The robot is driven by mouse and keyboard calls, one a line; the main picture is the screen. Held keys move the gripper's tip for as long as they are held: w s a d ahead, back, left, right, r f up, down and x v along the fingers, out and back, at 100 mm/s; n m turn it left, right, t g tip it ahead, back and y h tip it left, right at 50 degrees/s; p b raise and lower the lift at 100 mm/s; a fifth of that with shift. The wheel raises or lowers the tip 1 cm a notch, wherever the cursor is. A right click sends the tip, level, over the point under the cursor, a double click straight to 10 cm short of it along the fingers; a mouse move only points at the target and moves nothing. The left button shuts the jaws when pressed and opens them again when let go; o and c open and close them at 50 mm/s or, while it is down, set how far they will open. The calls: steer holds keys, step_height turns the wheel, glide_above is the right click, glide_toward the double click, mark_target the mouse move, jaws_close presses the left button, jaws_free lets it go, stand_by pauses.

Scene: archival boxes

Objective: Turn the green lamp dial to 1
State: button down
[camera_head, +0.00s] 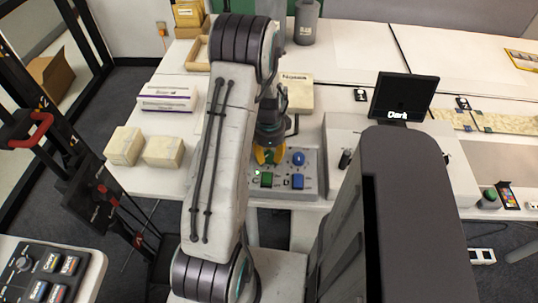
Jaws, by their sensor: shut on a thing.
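A grey control panel (310,186) lies on the white table, near its front edge. It carries a blue dial (298,158), a green button (266,180) and a blue button (297,181). My gripper (268,155) points down at the panel's back left, behind the green button and left of the blue dial. Its yellow fingers are shut on the green dial, which they and the arm mostly hide. The dial's pointer and number marks cannot be read.
Pale boxes (163,151) and a white-purple box (167,99) stand left of my arm. A cream box (296,93) sits behind the panel. A dark screen reading "Dark" (404,97) stands to the right. A grey cup (306,22) is at the back.

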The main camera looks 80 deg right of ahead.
mark_target(269, 154)
steer(key=n+b, duration=0.1)
steer(key=n, duration=0.1)
steer(key=n+b, duration=0.1)
steer(key=n, duration=0.2)
steer(key=shift+f+n+b, duration=0.2)
steer(key=shift+n+b, duration=0.1)
steer(key=shift+b, duration=0.1)
steer(key=n+b, duration=0.2)
steer(key=n, duration=0.4)
steer(key=n+b, duration=0.1)
steer(key=n, duration=0.4)
steer(key=shift+a+n, duration=0.1)
steer(key=shift+n, duration=0.2)
steer(key=n+b, duration=0.1)
steer(key=n, duration=0.4)
steer(key=shift+n, duration=0.7)
steer(key=c, duration=0.8)
jaws_free()
steer(key=shift+r, duration=0.1)
steer(key=shift+r, duration=0.1)
step_height(269, 154, up, 12)
